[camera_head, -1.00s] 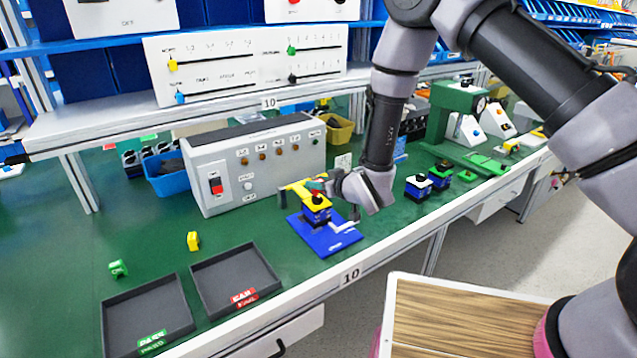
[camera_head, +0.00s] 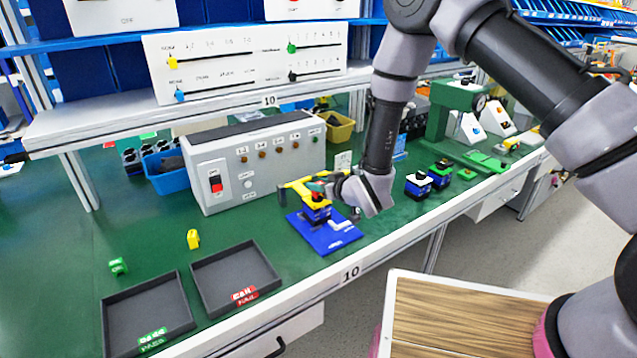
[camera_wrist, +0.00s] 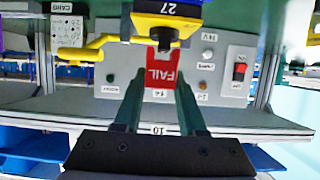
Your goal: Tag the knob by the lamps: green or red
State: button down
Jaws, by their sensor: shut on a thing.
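My gripper (camera_wrist: 160,108) is shut on a red tag reading FAIL (camera_wrist: 163,72), held just beside the black knob (camera_wrist: 165,40) of a yellow-topped switch (camera_wrist: 168,14). Whether tag and knob touch I cannot tell. In the head view, the switch (camera_head: 317,213) sits on a blue fixture plate (camera_head: 338,238), with my gripper (camera_head: 325,187) close over it, hiding part of it. A yellow clamp arm (camera_head: 298,184) reaches in from the left. The grey tester box (camera_head: 208,158) behind carries a row of lamps (camera_head: 262,154); which are lit I cannot make out.
Two dark trays, labelled PASS (camera_head: 150,310) and FAIL (camera_head: 236,275), lie at the front left. Other switches (camera_head: 418,186) stand to the right. The bench between tags and fixture is clear.

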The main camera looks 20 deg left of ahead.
jog(key=shift+f, duration=0.45)
jog(key=shift+c, duration=2)
grip_release()
jog(key=v, duration=1.1)
jog(key=shift+a+r, duration=0.1)
notch_tip(320, 180, up, 9)
